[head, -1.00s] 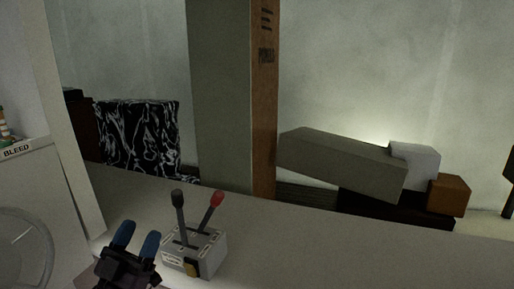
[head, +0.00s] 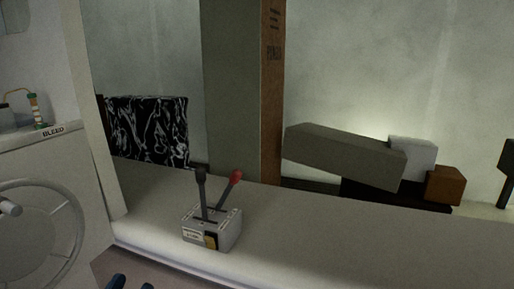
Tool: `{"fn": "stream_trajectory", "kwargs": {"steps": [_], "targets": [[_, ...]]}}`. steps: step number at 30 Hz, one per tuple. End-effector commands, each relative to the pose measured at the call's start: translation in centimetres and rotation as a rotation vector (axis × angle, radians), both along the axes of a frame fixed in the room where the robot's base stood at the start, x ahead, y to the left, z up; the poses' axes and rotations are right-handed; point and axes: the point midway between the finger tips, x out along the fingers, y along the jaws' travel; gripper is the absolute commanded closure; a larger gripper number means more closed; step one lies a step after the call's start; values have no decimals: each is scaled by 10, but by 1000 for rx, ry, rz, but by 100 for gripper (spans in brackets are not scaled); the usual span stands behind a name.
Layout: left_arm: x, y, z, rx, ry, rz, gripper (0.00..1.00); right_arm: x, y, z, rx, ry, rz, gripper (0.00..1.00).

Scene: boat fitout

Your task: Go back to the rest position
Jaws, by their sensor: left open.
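My left gripper (head: 132,282) shows only as two blue fingertips at the bottom edge of the head view. The fingers are apart, with nothing seen between them; the rest of the gripper is cut off by the frame. It is below and left of a grey lever box (head: 212,229), apart from it. The box stands on a pale ledge and has a black-knobbed lever (head: 202,190) and a red-knobbed lever (head: 231,187), both upright with a slight tilt. My right gripper is out of view.
A pale panel labelled BLEED with a grey handwheel (head: 42,232) stands at the left. The pale ledge (head: 330,232) is clear right of the lever box. Behind it are a post (head: 232,95), a black-and-white patterned block (head: 148,130), a long grey block (head: 340,155) and a brown cube (head: 445,185).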

Motion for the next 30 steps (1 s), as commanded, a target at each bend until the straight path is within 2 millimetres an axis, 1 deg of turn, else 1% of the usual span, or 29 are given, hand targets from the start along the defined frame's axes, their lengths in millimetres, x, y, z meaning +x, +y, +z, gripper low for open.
{"fn": "stream_trajectory", "kwargs": {"steps": [1, 2, 3, 5, 6, 8, 9, 11, 12, 14, 15, 17, 18, 23, 24, 25, 27, 30], "targets": [[-12, 2, -32, 11, 76, 23, 43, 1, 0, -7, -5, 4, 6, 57], [-18, 4, -46, 19, 116, 37, 43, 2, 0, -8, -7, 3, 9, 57], [-28, 5, -65, 32, 175, 57, 43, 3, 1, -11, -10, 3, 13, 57], [-46, 8, -96, 56, 272, 87, 43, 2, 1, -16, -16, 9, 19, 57], [-60, 10, -117, 73, 343, 107, 43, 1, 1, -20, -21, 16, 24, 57], [-83, 11, -147, 104, 451, 132, 43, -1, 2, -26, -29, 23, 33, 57], [-99, 13, -165, 124, 521, 145, 43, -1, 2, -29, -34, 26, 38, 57], [-123, 14, -189, 155, 624, 162, 43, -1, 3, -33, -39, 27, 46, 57], [-138, 15, -202, 175, 689, 170, 43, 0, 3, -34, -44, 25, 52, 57], [-160, 15, -219, 203, 777, 178, 43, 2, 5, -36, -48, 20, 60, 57], [-174, 15, -229, 222, 833, 182, 43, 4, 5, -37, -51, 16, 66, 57], [-195, 15, -241, 246, 911, 184, 43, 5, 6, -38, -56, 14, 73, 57], [-208, 15, -249, 262, 961, 183, 43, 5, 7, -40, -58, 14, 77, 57], [-260, 14, -271, 323, 1153, 171, 43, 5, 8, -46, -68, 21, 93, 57], [-253, 14, -258, 317, 1122, 177, 43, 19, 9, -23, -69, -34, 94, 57], [-249, 15, -251, 310, 1107, 181, 43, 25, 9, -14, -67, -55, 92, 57], [-247, 16, -241, 300, 1091, 188, 43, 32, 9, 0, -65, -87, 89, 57], [-245, 17, -229, 285, 1075, 196, 43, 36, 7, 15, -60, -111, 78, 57]]}}
